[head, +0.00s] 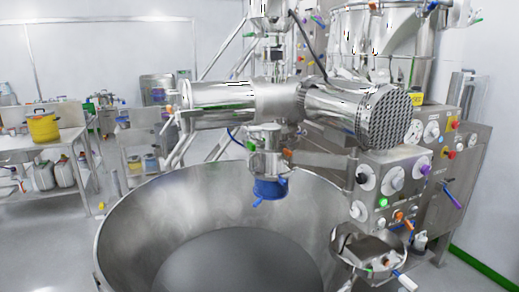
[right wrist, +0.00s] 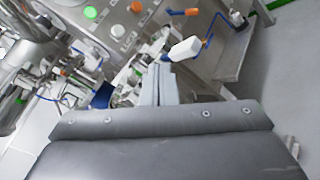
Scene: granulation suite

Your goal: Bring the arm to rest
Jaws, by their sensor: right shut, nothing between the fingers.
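My right gripper (right wrist: 158,84) shows in the right wrist view, with its two grey fingers pressed together and nothing between them. Its broad dark grey body fills the lower part of that view. The fingers point toward the metal fittings and the control panel (right wrist: 125,20) of the machine. A white-handled part (right wrist: 185,49) lies just beyond and to the right of the fingertips; I see no contact, though the depth is hard to judge. I cannot make out either gripper in the head view. My left gripper is not in view.
A large open steel bowl (head: 130,220) stands in front, below a steel cylinder assembly (head: 225,98). A control panel (head: 375,195) with knobs stands at its right, above a small steel basin (head: 345,245). A yellow container (head: 43,128) sits on a bench at left. Floor (head: 50,250) is free at lower left.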

